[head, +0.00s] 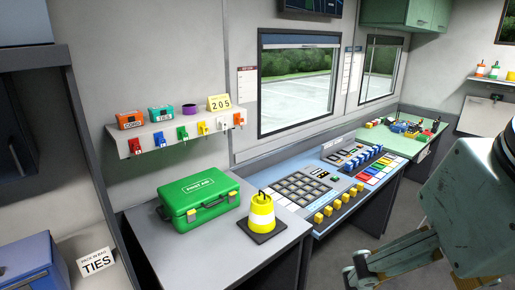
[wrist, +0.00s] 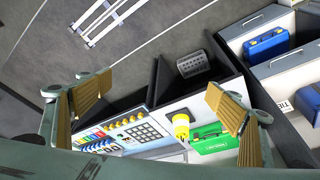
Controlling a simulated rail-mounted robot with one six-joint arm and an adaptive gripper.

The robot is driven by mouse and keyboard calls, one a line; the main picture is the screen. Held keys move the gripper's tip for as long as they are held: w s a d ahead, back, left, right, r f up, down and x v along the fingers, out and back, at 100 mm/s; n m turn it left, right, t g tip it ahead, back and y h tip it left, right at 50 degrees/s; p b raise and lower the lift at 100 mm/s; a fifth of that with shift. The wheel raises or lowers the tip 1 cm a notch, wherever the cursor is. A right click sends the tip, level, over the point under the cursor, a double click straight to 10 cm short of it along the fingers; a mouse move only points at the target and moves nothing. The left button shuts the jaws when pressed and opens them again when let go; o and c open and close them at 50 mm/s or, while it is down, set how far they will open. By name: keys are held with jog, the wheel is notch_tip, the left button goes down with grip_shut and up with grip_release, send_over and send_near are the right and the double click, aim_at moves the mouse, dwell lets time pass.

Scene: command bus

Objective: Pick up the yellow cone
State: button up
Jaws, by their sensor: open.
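The yellow cone (head: 261,213) stands upright on a dark square base on the grey counter, with a pale band around it. It is just right of the green first aid case (head: 200,199). In the wrist view the cone (wrist: 181,127) shows next to the green case (wrist: 213,139), between my fingers and well beyond them. My gripper (head: 400,278) is at the lower right of the head view, apart from the cone. In the wrist view my gripper (wrist: 163,110) is open and empty, with ribbed tan pads.
The control console (head: 318,188) with buttons and yellow knobs lies right of the cone. A wall shelf (head: 185,132) above holds small boxes and hanging coloured tags. A blue case (wrist: 266,45) and a dark mesh bin (wrist: 193,64) show in the wrist view. The counter front (head: 235,262) is clear.

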jog(key=shift+c, duration=1)
